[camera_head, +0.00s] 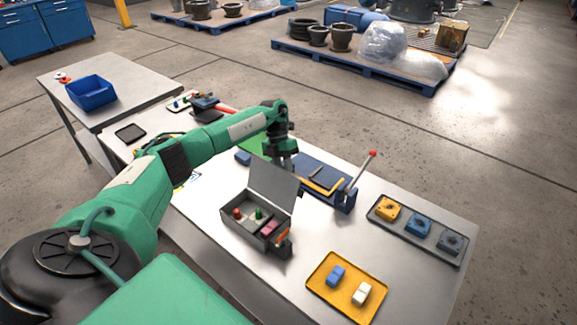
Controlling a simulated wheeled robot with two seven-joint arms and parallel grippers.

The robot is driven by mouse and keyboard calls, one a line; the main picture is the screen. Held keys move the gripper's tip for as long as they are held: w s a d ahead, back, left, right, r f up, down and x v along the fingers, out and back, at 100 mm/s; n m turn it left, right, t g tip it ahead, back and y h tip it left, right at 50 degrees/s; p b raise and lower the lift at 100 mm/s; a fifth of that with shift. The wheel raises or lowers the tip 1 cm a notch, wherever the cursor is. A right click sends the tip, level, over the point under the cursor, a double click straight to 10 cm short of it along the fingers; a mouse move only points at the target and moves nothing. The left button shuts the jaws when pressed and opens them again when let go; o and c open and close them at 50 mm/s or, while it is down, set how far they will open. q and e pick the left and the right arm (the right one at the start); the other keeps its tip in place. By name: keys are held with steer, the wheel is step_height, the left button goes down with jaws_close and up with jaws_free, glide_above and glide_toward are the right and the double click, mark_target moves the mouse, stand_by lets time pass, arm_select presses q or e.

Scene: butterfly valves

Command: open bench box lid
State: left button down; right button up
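The grey bench box (245,232) stands on the metal workbench, near the middle of the view. Its lid (273,187) is raised and leans back, so the inside shows. Inside are small items, among them a red one (237,213), a green one (258,213) and a pink block (269,228). My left gripper (284,165) points down just behind the upper edge of the lid. The lid hides part of its fingertips. I cannot tell whether it touches the lid or how far its fingers are apart. My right gripper is not in view.
Behind the box are a blue fixture with a red-knobbed lever (362,172) and a green mat (256,146). A yellow tray (347,287) lies in front. Bare bench lies between the box and the dark tray.

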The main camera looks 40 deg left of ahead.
arm_select(q)
steer(key=shift+w+f, duration=0.1)
steer(key=shift+f, duration=0.05)
steer(key=shift+d, duration=0.1)
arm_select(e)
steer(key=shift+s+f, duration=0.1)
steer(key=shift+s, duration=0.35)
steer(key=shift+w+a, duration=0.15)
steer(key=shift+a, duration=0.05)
arm_select(q)
steer(key=c, duration=1.3)
jaws_free()
steer(key=shift+o, duration=0.2)
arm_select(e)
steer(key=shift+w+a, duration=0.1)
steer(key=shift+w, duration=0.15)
